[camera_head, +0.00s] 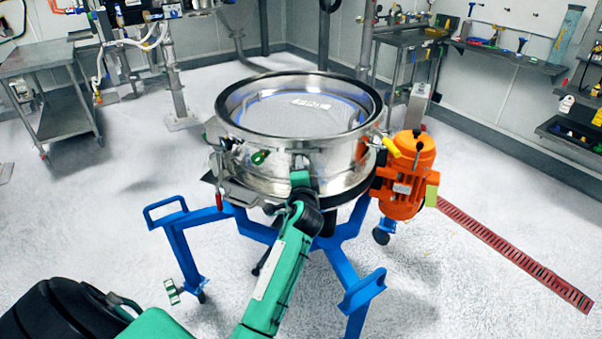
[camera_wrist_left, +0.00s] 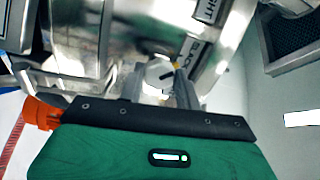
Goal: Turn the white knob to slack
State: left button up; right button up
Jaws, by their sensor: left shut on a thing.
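The white knob (camera_wrist_left: 158,73) shows in the left wrist view on the side of the steel sifter, partly hidden by the fingers. A dark pointer mark on it lies near the plate reading SLACK (camera_wrist_left: 190,50). A second plate reading TIGHT (camera_wrist_left: 210,10) is further up in that view. My left gripper (camera_wrist_left: 163,80) is shut on the knob. In the head view, my left gripper (camera_head: 299,168) reaches the front of the sifter drum (camera_head: 240,150); the knob is hidden there by my wrist. My right gripper is in neither view.
The sifter stands on a blue wheeled frame (camera_head: 180,240). An orange motor (camera_head: 406,175) is at its right, with a yellow handle (camera_head: 383,147) nearby. A red floor grate (camera_head: 515,252) runs to the right. Steel tables (camera_head: 40,60) stand at the back left. The floor around is clear.

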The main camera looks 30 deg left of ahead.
pick_arm(q)
jog(key=shift+f, duration=0.1)
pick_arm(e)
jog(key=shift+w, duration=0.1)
pick_arm(q)
jog(key=o, duration=1)
jog(key=shift+c, duration=0.2)
jog(key=b+v, duration=0.2)
jog(key=v, duration=1.1)
jog(key=shift+s+d, duration=0.25)
jog(key=shift+s, duration=0.1)
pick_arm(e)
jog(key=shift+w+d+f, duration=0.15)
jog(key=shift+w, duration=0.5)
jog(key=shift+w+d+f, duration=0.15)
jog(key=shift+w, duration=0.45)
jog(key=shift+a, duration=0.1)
